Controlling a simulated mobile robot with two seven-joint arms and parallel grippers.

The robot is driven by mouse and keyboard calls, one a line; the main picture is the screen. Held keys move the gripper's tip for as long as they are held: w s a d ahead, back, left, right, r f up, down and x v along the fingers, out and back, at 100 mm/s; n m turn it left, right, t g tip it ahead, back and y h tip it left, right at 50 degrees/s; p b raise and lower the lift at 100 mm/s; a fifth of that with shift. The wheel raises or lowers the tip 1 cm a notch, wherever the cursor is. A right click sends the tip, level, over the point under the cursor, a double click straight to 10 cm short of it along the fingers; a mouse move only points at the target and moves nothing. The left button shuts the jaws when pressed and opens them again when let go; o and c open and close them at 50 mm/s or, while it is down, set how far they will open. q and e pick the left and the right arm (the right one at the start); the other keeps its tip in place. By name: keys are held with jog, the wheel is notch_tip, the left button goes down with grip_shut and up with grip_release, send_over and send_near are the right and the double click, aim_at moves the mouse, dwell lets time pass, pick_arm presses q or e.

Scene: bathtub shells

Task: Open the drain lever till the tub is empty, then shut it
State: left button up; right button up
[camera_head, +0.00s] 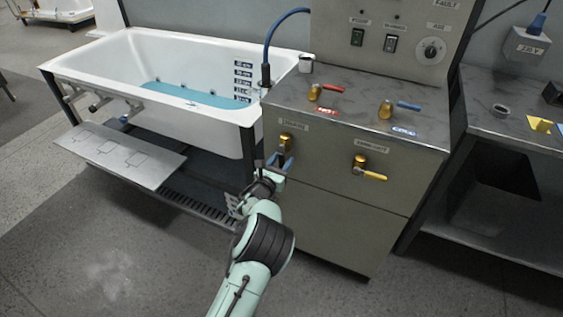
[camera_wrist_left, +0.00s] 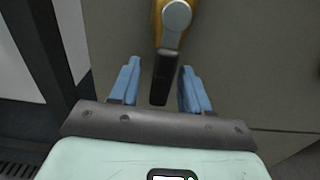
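The white tub (camera_head: 215,60) holds shallow blue water (camera_head: 195,94). On the cabinet front, a brass valve (camera_head: 286,141) sits under a small label that I cannot read for certain; it appears to be the drain lever. In the left wrist view its black handle (camera_wrist_left: 165,78) points down from the brass body. My left gripper (camera_head: 279,164) is just below and in front of this valve. In the left wrist view my left gripper (camera_wrist_left: 161,88) has its blue fingers apart, one on each side of the handle, with gaps showing. My right gripper is out of view.
A yellow-handled valve (camera_head: 369,171) is to the right on the same cabinet front (camera_head: 330,215). Red (camera_head: 325,90) and blue (camera_head: 400,106) levers stand on the cabinet top. A tilted grey panel (camera_head: 120,153) is in front of the tub. Open floor lies at the lower left.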

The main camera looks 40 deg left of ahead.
pick_arm(q)
jog(key=p+v, duration=0.2)
jog(key=v, duration=0.4)
jog(key=shift+s+r, duration=0.1)
jog(key=shift+s, duration=0.15)
jog(key=p, duration=0.1)
send_near(280, 162)
jog(key=s, duration=0.3)
jog(key=shift+w+d, duration=0.2)
jog(key=shift+d, duration=0.1)
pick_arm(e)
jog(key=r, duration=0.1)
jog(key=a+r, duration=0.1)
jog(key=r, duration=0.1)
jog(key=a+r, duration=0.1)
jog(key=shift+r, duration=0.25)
pick_arm(q)
jog(key=shift+f, duration=0.25)
